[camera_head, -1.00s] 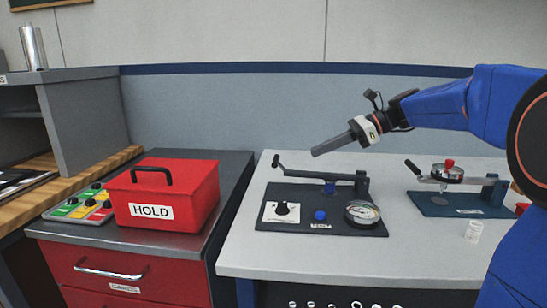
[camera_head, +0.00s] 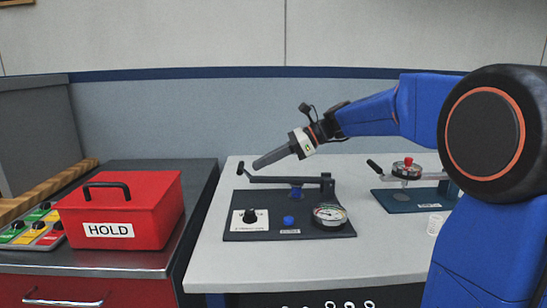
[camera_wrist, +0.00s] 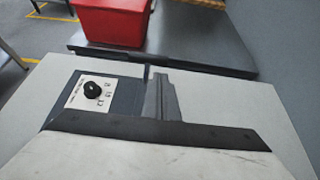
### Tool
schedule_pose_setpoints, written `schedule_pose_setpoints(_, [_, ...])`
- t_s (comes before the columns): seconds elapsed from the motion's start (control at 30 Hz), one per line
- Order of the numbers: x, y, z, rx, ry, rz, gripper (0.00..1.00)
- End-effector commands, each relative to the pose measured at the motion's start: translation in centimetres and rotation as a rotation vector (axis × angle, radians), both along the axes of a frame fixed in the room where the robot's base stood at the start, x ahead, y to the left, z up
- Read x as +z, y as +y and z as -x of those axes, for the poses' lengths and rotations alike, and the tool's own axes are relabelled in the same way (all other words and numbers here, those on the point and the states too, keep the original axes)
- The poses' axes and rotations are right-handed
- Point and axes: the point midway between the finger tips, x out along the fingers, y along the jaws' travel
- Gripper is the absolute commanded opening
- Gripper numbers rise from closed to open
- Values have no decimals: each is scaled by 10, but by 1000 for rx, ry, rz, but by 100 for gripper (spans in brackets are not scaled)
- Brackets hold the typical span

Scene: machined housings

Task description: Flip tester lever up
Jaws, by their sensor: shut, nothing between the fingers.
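The tester is a dark base plate (camera_head: 300,234) on the light bench, with a black knob on a white panel, a blue button and a round gauge (camera_head: 329,214). Its lever (camera_head: 285,180) lies about level, running left from a post on the right to a short upright black handle (camera_head: 240,171). My gripper (camera_head: 257,164) is shut and empty, pointing down-left just right of the handle and over the lever bar. Whether it touches the lever I cannot tell. The wrist view shows the knob panel (camera_wrist: 88,92) and my grey fingers (camera_wrist: 159,98) close by the handle.
A second fixture (camera_head: 406,200) with a dial and its own lever stands on the right. A red HOLD box (camera_head: 125,205) and a button panel (camera_head: 30,232) sit on the left cabinet. The bench front (camera_head: 290,265) is clear.

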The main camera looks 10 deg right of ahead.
Motion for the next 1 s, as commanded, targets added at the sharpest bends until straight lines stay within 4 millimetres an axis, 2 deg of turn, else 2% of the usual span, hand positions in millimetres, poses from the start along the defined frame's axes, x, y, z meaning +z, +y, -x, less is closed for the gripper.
schedule_pose_setpoints(0.13, [-10, 19, -3, 3, 0, -1, 0])
schedule_pose_setpoints(0.33, [-17, 32, -6, 1, 0, -1, 0])
schedule_pose_setpoints(0.83, [-17, 34, -6, 0, -1, -5, 0])
schedule_pose_setpoints(1.0, [-9, 32, -6, -2, -8, -42, 0])
